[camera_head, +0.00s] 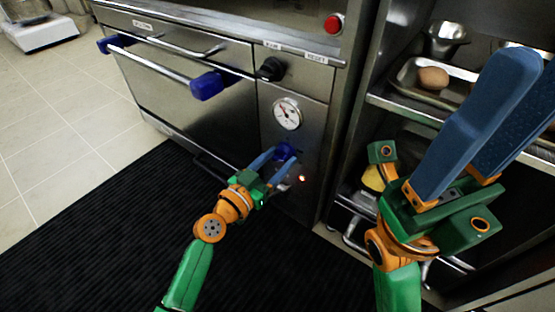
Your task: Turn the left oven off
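The left oven is the steel unit with a control panel on its right side. A dark blue knob (289,150) sits low on that panel, below a round white gauge (287,113). My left gripper (281,157) reaches up to this knob, its two blue fingers apart with the knob at their tips. I cannot tell whether they touch it. A small light (302,179) glows orange-red below and right of the knob. A black knob (271,69) is higher on the panel. My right gripper (530,75) is raised at the right, its blue fingers apart and empty.
The oven door (185,85) is closed, with a long handle bar (150,60) on blue ends. A red button (333,23) is above the panel. A shelf at right holds a tray (405,85) with an egg (433,77). A black mat (100,235) covers the floor.

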